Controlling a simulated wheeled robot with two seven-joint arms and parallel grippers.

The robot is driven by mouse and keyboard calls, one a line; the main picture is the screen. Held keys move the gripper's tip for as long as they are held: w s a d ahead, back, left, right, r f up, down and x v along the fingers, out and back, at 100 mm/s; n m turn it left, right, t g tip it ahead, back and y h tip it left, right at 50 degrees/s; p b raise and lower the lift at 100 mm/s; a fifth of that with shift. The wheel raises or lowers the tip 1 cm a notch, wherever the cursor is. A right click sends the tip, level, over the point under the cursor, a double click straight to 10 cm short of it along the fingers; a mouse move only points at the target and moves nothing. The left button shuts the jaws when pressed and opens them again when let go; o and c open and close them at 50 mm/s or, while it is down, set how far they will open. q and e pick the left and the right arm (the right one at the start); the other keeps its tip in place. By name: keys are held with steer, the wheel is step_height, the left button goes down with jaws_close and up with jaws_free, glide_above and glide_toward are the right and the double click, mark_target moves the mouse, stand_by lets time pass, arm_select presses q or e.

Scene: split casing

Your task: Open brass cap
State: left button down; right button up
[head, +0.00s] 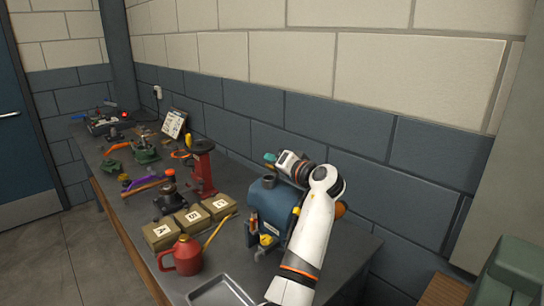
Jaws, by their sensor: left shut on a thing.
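A blue casing (268,208) stands on the bench at the right, with a dark round neck (268,181) on top. My left gripper (277,160) is above the casing's top, its arm crossing in front of the casing's right side. It is shut on a small teal-topped piece (270,157) with an orange-brass tint below. The jaws are small and partly hidden, so I cannot tell whether this piece is the brass cap. A rounded orange-brown part (340,209) shows just right of my arm, mostly hidden by it. My right gripper is not in view.
Three lettered boxes (190,220), a red can (181,257) with a long spout and a grey tray (222,291) are left of the casing. A red stand (203,168) and several tools lie further back. A block wall runs behind the bench (125,215).

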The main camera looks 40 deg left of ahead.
arm_select(q)
steer(key=m+p, duration=0.1)
steer(key=w+m+p, duration=0.1)
steer(key=m, duration=0.1)
steer(key=w+m+g+p, duration=0.1)
steer(key=m, duration=0.1)
steer(key=shift+d+r+p, duration=0.1)
steer(key=shift+p, duration=0.25)
steer(key=m+p, duration=0.1)
steer(key=w+m, duration=0.1)
steer(key=shift+f+m+g+p, duration=0.3)
steer(key=shift+m+g+p, duration=0.05)
steer(key=shift+m+g, duration=0.05)
steer(key=shift+w+d+f+m+g+p, duration=0.15)
steer(key=shift+f+m+g+p, duration=0.1)
steer(key=shift+m, duration=0.3)
steer(key=shift+w+a+f+m+g+p, duration=0.15)
steer(key=shift+f+m+p, duration=0.1)
steer(key=shift+m, duration=0.3)
steer(key=shift+d, duration=0.1)
steer(key=c, duration=1.4)
jaws_free()
